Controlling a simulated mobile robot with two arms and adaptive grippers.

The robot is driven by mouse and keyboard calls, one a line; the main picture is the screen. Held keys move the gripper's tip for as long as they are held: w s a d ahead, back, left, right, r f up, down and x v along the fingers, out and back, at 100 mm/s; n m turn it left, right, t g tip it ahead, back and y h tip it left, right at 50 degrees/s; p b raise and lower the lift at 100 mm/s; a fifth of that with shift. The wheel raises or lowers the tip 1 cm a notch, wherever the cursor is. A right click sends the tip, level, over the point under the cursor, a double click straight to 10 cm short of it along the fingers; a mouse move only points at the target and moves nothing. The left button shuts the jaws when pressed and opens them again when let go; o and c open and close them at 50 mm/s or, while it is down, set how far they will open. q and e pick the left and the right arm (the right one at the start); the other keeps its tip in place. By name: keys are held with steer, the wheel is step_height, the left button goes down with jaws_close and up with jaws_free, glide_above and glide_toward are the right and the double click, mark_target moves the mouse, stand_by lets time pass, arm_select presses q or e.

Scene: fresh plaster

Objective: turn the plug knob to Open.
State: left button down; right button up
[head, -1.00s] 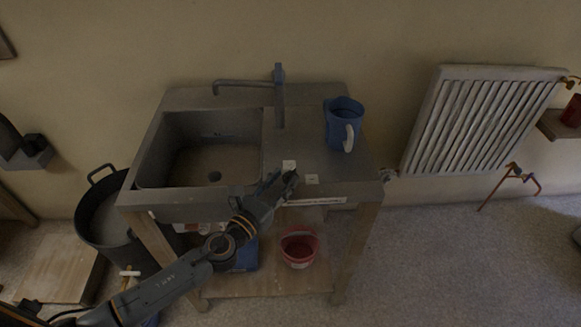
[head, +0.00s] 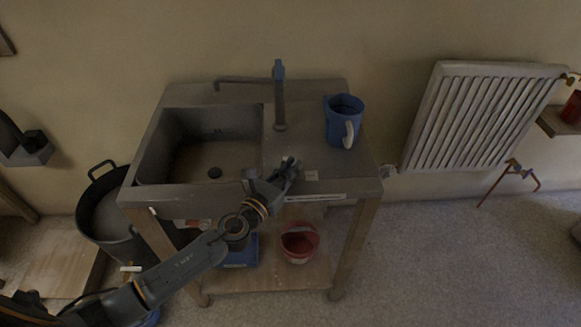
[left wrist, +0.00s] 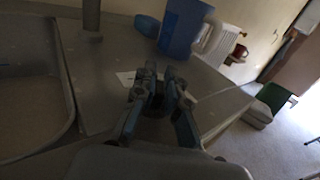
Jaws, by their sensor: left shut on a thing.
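The plug knob (left wrist: 157,104) is a small dark round shape on the sink unit's grey counter (left wrist: 105,85), mostly hidden between my fingers in the left wrist view. My left gripper (left wrist: 160,88) is shut on it; in the head view the gripper (head: 289,167) covers the knob at the right of the basin. A small white label (head: 312,175) lies just right of the gripper, and another (left wrist: 126,78) shows left of the fingers in the left wrist view. Their words are too small to read, and I cannot tell which way the knob points. My right gripper is not in view.
A blue jug (head: 343,122) stands on the counter behind and right of the gripper. A tap (head: 279,100) rises behind, and the empty-looking basin (head: 160,150) lies to the left. A red bucket (head: 299,243) stands on the lower shelf.

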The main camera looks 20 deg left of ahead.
arm_select(q)
steer(key=shift+d+r+n+t+y+p, duration=0.15)
steer(key=shift+n+t+y+p, duration=0.15)
steer(key=shift+n+y+p, duration=0.7)
steer(key=n+y, duration=0.1)
steer(key=y, duration=0.3)
steer(key=shift+n, duration=0.4)
steer(key=shift+n+y, duration=1.6)
steer(key=shift+y, duration=0.8)
steer(key=shift+g+y, duration=0.3)
steer(key=shift+g, duration=0.1)
steer(key=c, duration=1.4)
jaws_free()
